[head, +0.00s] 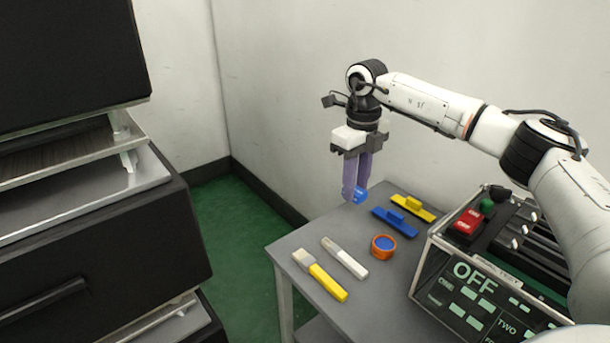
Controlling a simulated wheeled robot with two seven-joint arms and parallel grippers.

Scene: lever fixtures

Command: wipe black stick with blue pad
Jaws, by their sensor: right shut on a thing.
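My right gripper (356,190) points down above the back left part of the grey table. Its purple fingers are shut on a small blue object, likely the blue pad (361,197), which is partly hidden by the fingers. It appears held clear of the tabletop. No separate black stick can be clearly made out; a black knob (500,193) stands on top of the control box at the right. My left gripper is not in view.
On the grey table (325,233) lie a blue handled block (394,223), a yellow handled block (412,208), an orange round tub with blue inside (383,247), a white brush (345,258) and a yellow brush (322,277). The control box (468,290) fills the right. A black cabinet (100,240) stands left.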

